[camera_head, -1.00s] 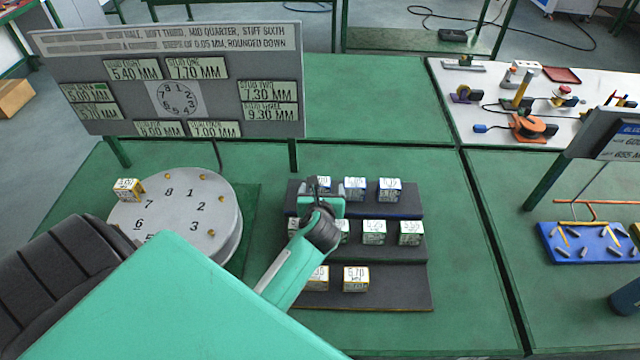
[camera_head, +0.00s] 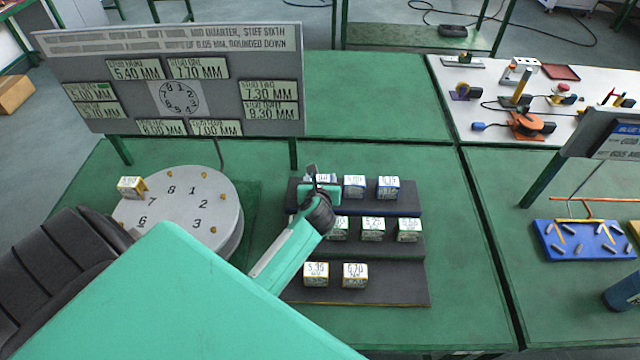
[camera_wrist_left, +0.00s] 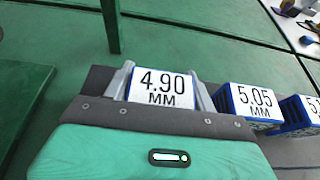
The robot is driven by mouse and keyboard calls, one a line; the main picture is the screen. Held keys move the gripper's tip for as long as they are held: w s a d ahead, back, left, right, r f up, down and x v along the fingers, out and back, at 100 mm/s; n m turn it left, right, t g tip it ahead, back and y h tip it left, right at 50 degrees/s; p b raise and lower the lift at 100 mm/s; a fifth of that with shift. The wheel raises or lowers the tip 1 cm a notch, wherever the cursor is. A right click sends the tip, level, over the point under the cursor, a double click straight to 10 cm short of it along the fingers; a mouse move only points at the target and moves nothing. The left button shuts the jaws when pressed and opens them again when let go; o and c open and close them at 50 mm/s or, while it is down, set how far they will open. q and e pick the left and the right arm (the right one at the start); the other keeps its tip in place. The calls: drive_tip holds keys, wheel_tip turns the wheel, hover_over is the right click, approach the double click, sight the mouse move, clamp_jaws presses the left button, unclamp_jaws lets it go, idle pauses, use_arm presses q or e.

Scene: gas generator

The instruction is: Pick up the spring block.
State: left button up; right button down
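The spring blocks are small labelled cubes on a dark stepped rack. A block marked 4.90 MM (camera_wrist_left: 162,88) sits between the two fingers of my left gripper (camera_wrist_left: 164,84) in the left wrist view. The fingers flank its sides closely; I cannot tell whether they press on it. In the head view my left gripper (camera_head: 318,184) is over the left end of the rack's back step and partly covers that block. My right gripper is in neither view.
The rack (camera_head: 408,290) holds several other blocks; one marked 5.05 MM (camera_wrist_left: 250,102) is just right of the gripper. A numbered round plate (camera_head: 180,212) bears a block (camera_head: 131,187). A sign board (camera_head: 215,99) stands behind. Green table right of the rack is clear.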

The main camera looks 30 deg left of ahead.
sight(320, 175)
use_arm(q)
drive_tip(key=c, duration=0.7)
drive_tip(key=shift+o, duration=0.2)
drive_tip(key=shift+r, duration=0.1)
wheel_tip(320, 175, up, 20)
drive_tip(key=b, duration=0.2)
